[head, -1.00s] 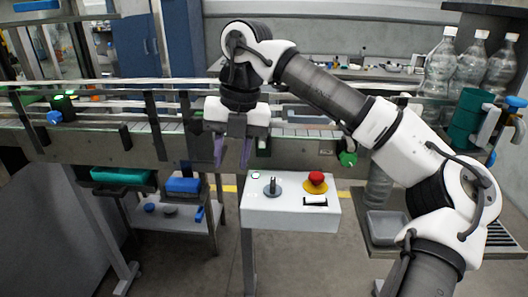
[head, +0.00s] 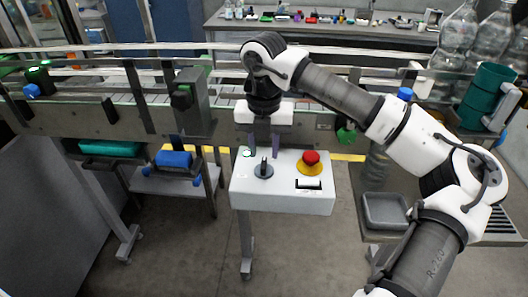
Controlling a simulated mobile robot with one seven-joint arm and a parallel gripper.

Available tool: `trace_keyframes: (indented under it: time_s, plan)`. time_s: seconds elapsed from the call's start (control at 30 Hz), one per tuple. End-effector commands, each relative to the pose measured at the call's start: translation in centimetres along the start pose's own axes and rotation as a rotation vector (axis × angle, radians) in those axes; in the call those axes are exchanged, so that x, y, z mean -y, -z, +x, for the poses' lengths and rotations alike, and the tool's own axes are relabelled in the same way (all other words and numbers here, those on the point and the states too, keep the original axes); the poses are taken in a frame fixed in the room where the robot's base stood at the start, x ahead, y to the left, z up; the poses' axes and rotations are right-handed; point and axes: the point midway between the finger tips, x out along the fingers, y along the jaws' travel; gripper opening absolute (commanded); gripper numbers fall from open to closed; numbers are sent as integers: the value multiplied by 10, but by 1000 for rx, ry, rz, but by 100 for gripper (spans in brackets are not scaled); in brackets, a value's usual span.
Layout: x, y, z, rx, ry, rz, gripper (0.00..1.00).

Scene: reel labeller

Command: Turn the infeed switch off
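The infeed switch looks to be the dark rotary knob (head: 264,169) on the white control box (head: 282,203), with its handle standing up. A red mushroom button (head: 311,158) on a yellow disc sits to its right on the same box. A small pale round light (head: 247,153) is at the box's back left. My gripper (head: 263,152) points down at the back edge of the box, just behind the knob. Its two fingers are apart with nothing visible between them. I cannot tell whether a finger touches the box.
The conveyor (head: 110,120) runs across behind the box. A grey tray (head: 385,211) sits on a stand at the right, with clear bottles (head: 458,40) and a green cylinder (head: 482,95) behind it. The floor in front of the box is free.

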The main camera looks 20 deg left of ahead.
Motion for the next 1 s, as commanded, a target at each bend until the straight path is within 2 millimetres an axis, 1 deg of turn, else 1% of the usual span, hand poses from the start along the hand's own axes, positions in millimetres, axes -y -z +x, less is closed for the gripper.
trace_keyframes:
  time_s: [0.1,0.23,0.4,0.6,0.87,1.0]
  plan:
    - [0,0,16,-1,-1,-1,34]
    - [0,0,29,0,-1,0,34]
    - [0,0,36,1,-2,-1,34]
    - [0,0,36,1,-1,-1,34]
    - [0,0,36,1,-1,-1,0]
    - [0,0,35,1,-1,-1,0]
